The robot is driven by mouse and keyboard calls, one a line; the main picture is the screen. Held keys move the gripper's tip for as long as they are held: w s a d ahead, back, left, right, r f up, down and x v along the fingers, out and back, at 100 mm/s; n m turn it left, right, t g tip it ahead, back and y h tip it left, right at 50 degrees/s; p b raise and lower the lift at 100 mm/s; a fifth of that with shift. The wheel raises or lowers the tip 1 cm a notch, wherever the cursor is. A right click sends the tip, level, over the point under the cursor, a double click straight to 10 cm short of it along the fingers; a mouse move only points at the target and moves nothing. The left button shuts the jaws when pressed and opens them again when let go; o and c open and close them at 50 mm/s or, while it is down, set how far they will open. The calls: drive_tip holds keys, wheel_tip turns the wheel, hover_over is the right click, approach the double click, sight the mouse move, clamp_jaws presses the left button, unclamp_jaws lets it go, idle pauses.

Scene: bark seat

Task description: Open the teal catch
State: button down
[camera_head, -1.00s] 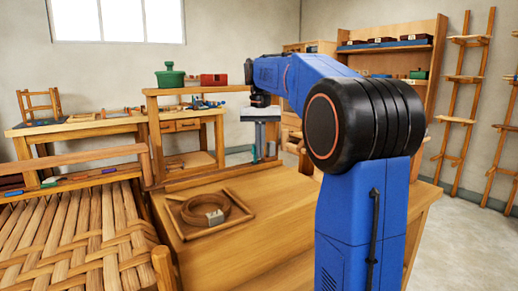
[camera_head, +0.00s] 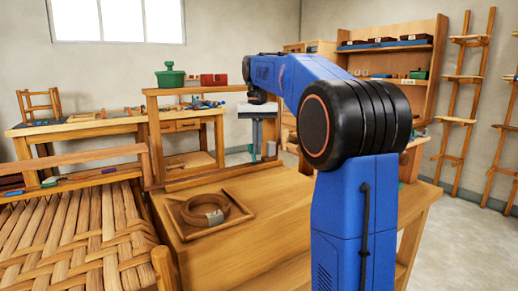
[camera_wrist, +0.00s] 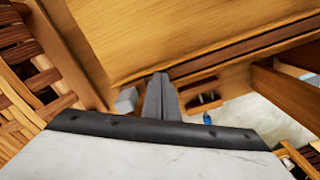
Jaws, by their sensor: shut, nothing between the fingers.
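I cannot make out a teal catch for certain in either view. A small teal-green piece (camera_head: 49,182) lies on the rail by the woven seat at the left in the head view; I cannot tell what it is. My gripper (camera_head: 256,152) points down at the far end of the wooden bench, near its back rail. In the wrist view my gripper (camera_wrist: 161,76) is shut and empty, its fingers together above the wood. A small grey block (camera_wrist: 126,100) is just left of the fingers.
A coil of bark strip (camera_head: 206,210) lies in a shallow frame on the bench top (camera_head: 260,195). The woven seat (camera_head: 75,230) is at the left. A green pot (camera_head: 170,76) and a red box (camera_head: 214,80) stand on a raised shelf. Open floor shows at the right.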

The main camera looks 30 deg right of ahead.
wheel_tip(320, 180, up, 7)
drive_tip(key=s, duration=0.1)
drive_tip(key=shift+s, duration=0.15)
idle(0.5)
idle(0.4)
